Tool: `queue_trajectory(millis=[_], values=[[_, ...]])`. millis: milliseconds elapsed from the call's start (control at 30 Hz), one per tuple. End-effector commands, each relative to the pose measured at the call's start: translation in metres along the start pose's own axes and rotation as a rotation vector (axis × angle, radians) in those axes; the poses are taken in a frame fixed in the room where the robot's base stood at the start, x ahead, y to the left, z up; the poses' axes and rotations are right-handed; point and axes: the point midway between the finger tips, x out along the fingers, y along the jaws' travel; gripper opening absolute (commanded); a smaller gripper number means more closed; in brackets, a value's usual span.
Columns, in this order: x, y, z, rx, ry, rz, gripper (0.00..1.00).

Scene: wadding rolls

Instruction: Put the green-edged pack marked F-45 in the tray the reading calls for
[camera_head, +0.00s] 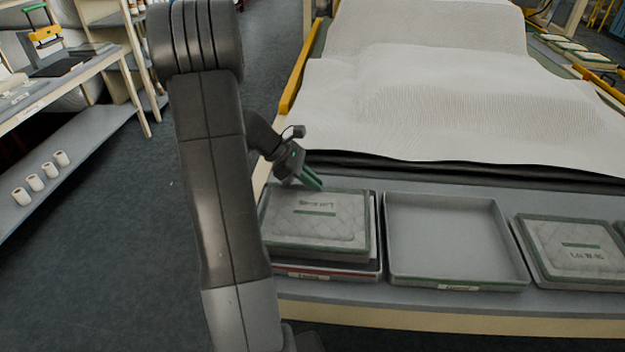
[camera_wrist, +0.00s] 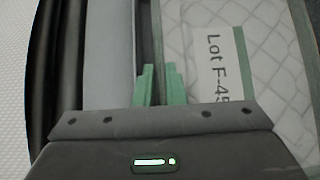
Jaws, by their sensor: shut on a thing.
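The green-edged pack (camera_head: 315,240) is a quilted grey pad with a green stripe and a white label. The wrist view shows the pack (camera_wrist: 270,70) marked "Lot F-45". My gripper (camera_head: 316,184) is shut on the pack's far edge; its green fingers (camera_wrist: 159,85) show there in the wrist view. The pack is at or just above a red-edged tray (camera_head: 320,272) at the left; I cannot tell if it touches it. A green-edged tray (camera_head: 455,240) in the middle is empty. Tray labels are too small to read. No reading is legible.
Another green-edged pack (camera_head: 575,248) lies at the right of the bench. A white wadding sheet (camera_head: 450,100) covers the bench behind the trays. A side table (camera_head: 70,75) at the left holds a yellow-and-green device (camera_head: 44,36). Small white rolls (camera_head: 36,183) stand on its lower shelf.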

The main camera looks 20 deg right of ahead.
Motion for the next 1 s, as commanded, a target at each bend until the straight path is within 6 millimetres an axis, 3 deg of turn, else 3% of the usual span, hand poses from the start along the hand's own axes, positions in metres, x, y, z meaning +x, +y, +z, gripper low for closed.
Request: queue_trajectory(millis=[133, 167, 267, 667, 767, 1000], values=[[0.001, 0.000, -0.001, 0.000, 0.000, 0.000, 0.00], [0.002, 0.000, -0.001, 0.000, 0.000, 0.000, 0.12], [0.001, 0.000, -0.001, 0.000, 0.000, 0.000, 0.32], [-0.005, 0.000, 0.005, 0.001, 0.000, 0.001, 0.32], [-0.017, 0.001, 0.007, 0.002, 0.001, 0.004, 0.32], [-0.071, 0.001, 0.005, 0.001, 0.003, 0.006, 0.32]])
